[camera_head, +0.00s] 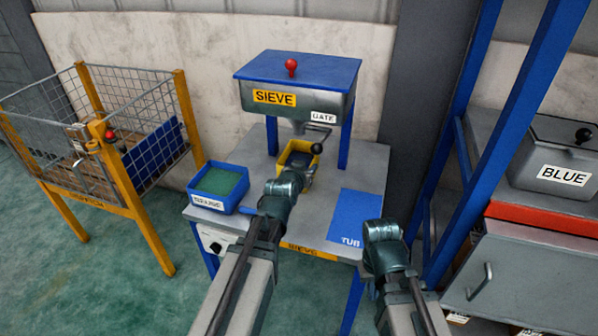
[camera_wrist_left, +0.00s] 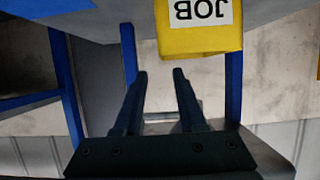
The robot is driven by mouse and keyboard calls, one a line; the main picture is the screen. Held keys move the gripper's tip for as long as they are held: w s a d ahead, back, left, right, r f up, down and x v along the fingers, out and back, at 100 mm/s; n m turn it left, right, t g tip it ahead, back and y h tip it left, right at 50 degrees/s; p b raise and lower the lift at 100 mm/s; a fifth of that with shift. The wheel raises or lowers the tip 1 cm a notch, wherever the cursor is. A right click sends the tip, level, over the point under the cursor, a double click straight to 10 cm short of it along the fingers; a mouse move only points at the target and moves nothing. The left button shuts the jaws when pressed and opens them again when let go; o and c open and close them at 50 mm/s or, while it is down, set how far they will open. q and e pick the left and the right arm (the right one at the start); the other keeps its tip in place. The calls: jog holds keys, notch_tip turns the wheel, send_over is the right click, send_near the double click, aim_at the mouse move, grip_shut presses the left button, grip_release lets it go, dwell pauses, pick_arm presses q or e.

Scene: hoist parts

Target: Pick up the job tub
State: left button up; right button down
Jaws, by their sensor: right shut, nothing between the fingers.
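The job tub (camera_head: 284,152) is a small yellow tub with a dark inside, standing upright on the grey table under the sieve. In the left wrist view its yellow front, with an upside-down JOB label (camera_wrist_left: 198,13), is at the top, beyond the fingertips. My left gripper (camera_wrist_left: 160,74) is open, with nothing between its fingers. In the head view it is just in front of the tub, partly hidden by its own wrist. My right gripper (camera_head: 381,230) is shut and empty near the table's front right, away from the tub; its fingertips are hard to make out.
The sieve (camera_head: 330,98) stands above the tub, with a gate handle (camera_head: 320,128) at its outlet. A blue tray (camera_head: 207,205) with green contents sits left. A blue TUB mat (camera_head: 365,205) lies bare at right. A mesh cage (camera_head: 112,150) and blue posts (camera_head: 540,75) flank the table.

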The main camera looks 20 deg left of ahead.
aim_at(314, 160)
pick_arm(q)
jog(key=b+x, duration=0.1)
jog(key=x, duration=0.4)
jog(key=shift+w+f+b, duration=0.2)
jog(key=shift+w+b, duration=0.15)
jog(key=shift+f+b+x, duration=0.15)
jog(key=shift+b+x, duration=0.5)
jog(key=shift+x, duration=0.65)
jog(key=shift+f+b+x, duration=0.2)
jog(key=shift+b+x, duration=0.4)
jog(key=shift+x, duration=0.7)
jog(key=shift+s+a+r, duration=0.1)
jog(key=shift+s, duration=0.1)
grip_shut()
